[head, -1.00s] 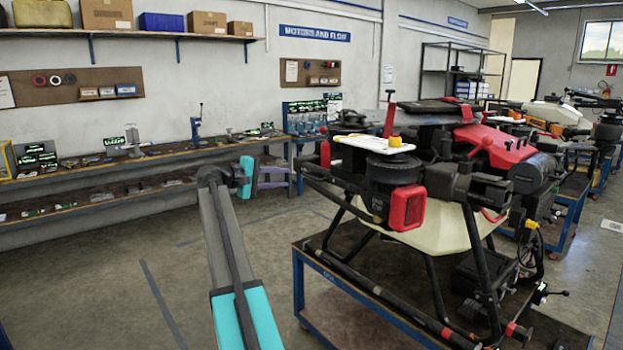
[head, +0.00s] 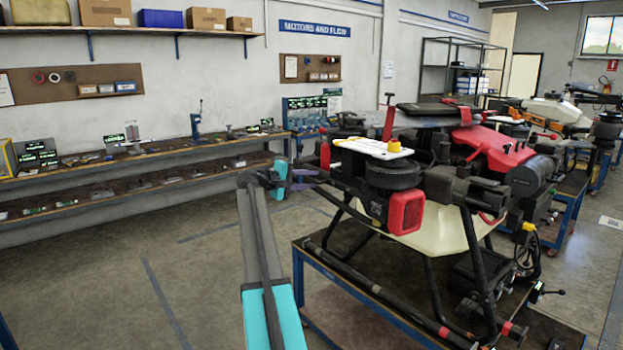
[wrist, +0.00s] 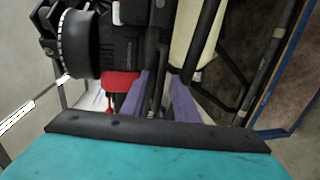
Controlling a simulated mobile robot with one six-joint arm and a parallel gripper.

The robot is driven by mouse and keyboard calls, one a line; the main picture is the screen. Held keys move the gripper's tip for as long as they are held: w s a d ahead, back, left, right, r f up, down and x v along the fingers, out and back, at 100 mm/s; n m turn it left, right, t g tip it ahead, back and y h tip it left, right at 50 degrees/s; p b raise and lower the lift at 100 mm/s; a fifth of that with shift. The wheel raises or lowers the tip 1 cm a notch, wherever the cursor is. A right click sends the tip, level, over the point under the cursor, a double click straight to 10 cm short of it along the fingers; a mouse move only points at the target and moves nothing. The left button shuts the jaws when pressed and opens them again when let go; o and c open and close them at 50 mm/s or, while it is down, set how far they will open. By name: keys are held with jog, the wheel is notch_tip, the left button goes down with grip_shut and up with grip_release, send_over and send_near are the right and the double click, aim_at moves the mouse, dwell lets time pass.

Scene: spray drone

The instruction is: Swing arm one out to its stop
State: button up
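The spray drone, with a cream tank (head: 440,240) and a red and black top (head: 485,145), stands on a blue-framed cart. At its near left corner are a black round motor (head: 392,173) and a red-framed block (head: 406,210), on what looks like a folded arm. I cannot tell which arm is arm one. My gripper (head: 318,178) is at the left side of the drone, partly hidden by my wrist. In the wrist view its two purple fingers (wrist: 160,98) stand apart, with dark thin parts showing between them. I cannot tell whether they touch. The motor (wrist: 80,45) shows at upper left.
The cart (head: 345,293) holds the drone's black landing legs close to my arm. A long parts bench (head: 150,156) runs along the left wall. More drones on carts (head: 560,118) stand behind at right. The floor (head: 195,265) left of the cart is clear.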

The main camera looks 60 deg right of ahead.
jog(key=shift+s+d+f, duration=0.1)
jog(key=shift+s+d, duration=0.05)
jog(key=shift+d, duration=0.2)
grip_shut()
